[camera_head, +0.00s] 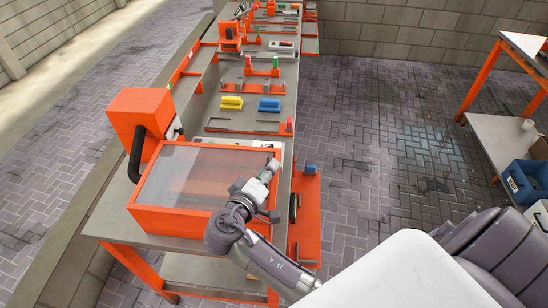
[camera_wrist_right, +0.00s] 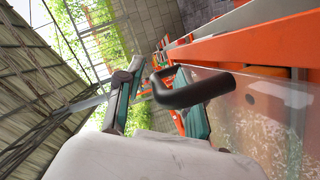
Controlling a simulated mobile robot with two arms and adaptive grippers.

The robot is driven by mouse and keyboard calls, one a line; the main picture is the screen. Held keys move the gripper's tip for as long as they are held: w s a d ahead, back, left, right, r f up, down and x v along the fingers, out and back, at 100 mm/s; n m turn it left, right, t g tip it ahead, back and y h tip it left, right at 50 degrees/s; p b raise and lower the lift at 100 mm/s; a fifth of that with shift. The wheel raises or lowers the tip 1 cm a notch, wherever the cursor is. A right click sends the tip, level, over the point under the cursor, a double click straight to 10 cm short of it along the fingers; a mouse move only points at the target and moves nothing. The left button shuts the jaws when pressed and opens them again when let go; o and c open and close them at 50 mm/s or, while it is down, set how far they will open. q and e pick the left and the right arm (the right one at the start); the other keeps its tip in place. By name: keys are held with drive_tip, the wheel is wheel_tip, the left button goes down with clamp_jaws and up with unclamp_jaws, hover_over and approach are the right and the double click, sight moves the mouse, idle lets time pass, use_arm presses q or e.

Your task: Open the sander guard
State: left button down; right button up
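The sander guard is an orange-framed box with a clear panel (camera_head: 190,180) on the near end of the workbench; it looks closed. My right gripper (camera_head: 265,172) is over the guard's right side, near its far right corner. In the right wrist view, a curved black handle (camera_wrist_right: 195,92) stands out from the guard's clear panel (camera_wrist_right: 265,120). The fingers of my right gripper (camera_wrist_right: 160,95) are spread apart there, with the handle crossing between and partly in front of them. Whether they touch it is unclear. My left gripper is out of view.
An orange machine block (camera_head: 140,115) with a thick black hose (camera_head: 136,155) stands behind the guard at the left. Yellow (camera_head: 231,102) and blue (camera_head: 269,104) blocks lie further along the bench. A shelf with blue crates (camera_head: 525,182) stands at the right. Paved floor between is clear.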

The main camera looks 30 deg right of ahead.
drive_tip(key=shift+w+d, duration=0.1)
drive_tip(key=shift+d, duration=0.05)
drive_tip(key=shift+r, duration=0.1)
clamp_jaws()
idle(0.3)
